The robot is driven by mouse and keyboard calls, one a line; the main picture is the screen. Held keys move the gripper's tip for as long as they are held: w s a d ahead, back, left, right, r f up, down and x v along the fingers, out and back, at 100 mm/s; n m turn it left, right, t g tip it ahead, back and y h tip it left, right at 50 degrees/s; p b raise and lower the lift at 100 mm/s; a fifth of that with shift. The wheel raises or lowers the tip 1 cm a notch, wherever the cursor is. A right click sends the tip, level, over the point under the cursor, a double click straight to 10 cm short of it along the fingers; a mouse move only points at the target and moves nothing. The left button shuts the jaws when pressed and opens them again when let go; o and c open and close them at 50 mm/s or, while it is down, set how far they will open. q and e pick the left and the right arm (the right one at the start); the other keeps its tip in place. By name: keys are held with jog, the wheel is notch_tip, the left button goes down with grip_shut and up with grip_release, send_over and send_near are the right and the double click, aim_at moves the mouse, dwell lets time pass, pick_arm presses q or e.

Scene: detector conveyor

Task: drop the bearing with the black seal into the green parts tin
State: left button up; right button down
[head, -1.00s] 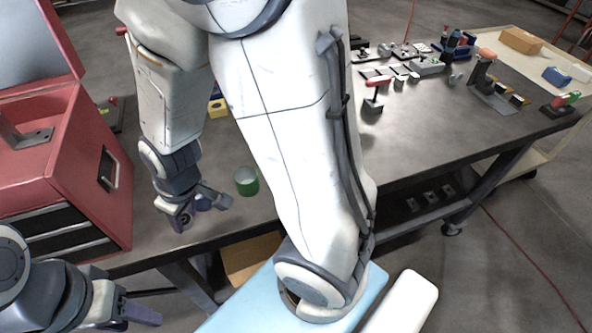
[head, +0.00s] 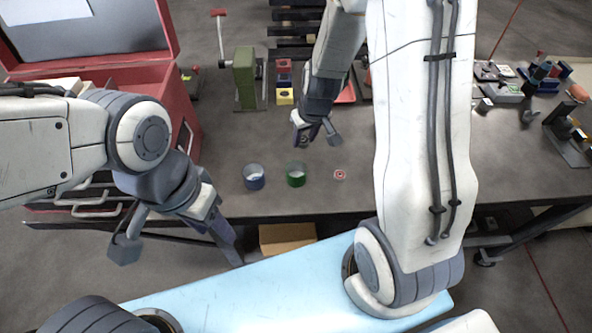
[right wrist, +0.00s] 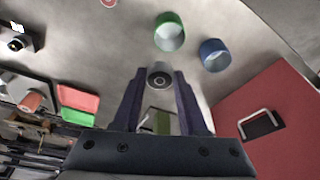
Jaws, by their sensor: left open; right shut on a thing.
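The green parts tin (head: 296,181) stands open on the table. My right gripper (head: 316,143) is just behind it and a little to the right, apart from it. In the right wrist view it is shut on a small bearing (right wrist: 160,77), whose face shows a dark ring around its bore; the bearing is held between the fingertips. The green tin is ahead of the fingers in that view (right wrist: 168,42). A bearing with a red ring (head: 340,175) lies right of the tin. My left gripper (head: 178,247) is open and empty in front of the table edge.
A blue tin (head: 254,184) stands left of the green one. A red tool chest (head: 186,115) is at the left. The table around the tins is mostly clear.

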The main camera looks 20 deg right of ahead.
notch_tip(320, 180, down, 6)
jog(key=b, duration=0.5)
jog(key=shift+r, duration=0.1)
jog(key=shift+c, duration=1.8)
grip_release()
jog(key=p+v, duration=0.1)
jog(key=v, duration=0.8)
jog(key=shift+w, duration=0.1)
jog(key=shift+v, duration=0.75)
